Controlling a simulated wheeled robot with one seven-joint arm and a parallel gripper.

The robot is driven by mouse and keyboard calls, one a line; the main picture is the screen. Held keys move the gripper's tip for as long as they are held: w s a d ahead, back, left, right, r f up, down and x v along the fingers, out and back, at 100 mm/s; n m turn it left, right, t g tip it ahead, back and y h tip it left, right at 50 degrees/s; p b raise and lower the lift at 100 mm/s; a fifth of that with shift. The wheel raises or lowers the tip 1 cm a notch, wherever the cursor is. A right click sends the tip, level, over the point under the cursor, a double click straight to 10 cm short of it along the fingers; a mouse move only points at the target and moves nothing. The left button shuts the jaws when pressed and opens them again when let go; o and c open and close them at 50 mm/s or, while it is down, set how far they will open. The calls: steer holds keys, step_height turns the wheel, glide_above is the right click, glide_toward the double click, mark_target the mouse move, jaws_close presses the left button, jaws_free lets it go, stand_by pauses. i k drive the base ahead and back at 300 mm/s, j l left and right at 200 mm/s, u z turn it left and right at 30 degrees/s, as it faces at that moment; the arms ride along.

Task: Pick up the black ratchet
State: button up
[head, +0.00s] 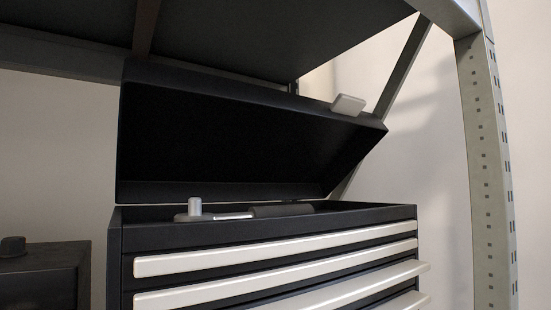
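The ratchet (282,210) lies in the shallow top tray of a black tool chest (185,236), under the raised lid. Its black handle points right. Its silver shaft and head are to the left, with a short silver post standing up from the head. The front edge of the tray hides its lower side. My gripper is not in view.
The open lid (240,140) leans over the tray from behind. A shelf (250,40) is close above it. Several drawers with pale handles (270,249) face front; one (360,285) sticks out. A perforated post (487,170) stands right, a dark box (45,275) left.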

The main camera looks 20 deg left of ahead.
mark_target(195, 214)
steer(key=u, duration=1.35)
steer(key=k+l+u, duration=0.3)
steer(key=k+u, duration=0.2)
